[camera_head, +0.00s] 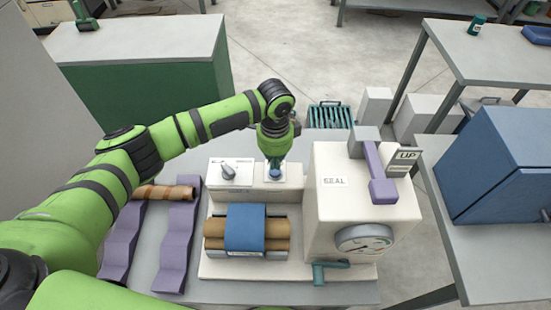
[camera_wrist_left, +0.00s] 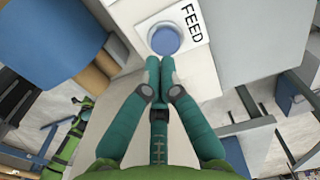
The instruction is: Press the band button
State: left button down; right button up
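A round blue button (camera_wrist_left: 165,40) sits on a white plate beside the word FEED in the left wrist view. In the head view the button (camera_head: 275,172) is partly hidden below my left gripper (camera_head: 274,160). The left gripper's teal fingers (camera_wrist_left: 160,66) are together with nothing between them, their tips at the button's near edge. I cannot tell whether they touch it. A blue band (camera_head: 245,227) lies over brown rolls (camera_head: 277,229) on the cream machine (camera_head: 205,268). No label reading "band" is legible. My right gripper is not in view.
A cream box marked SEAL (camera_head: 333,205), with a purple lever (camera_head: 382,185) and a dial (camera_head: 364,238), stands close on the right. Purple wavy supports (camera_head: 176,240) lie at left.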

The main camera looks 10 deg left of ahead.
aim_at(276, 172)
pick_arm(q)
notch_tip(276, 172, up, 10)
jog(key=b, duration=0.3)
dwell(0.8)
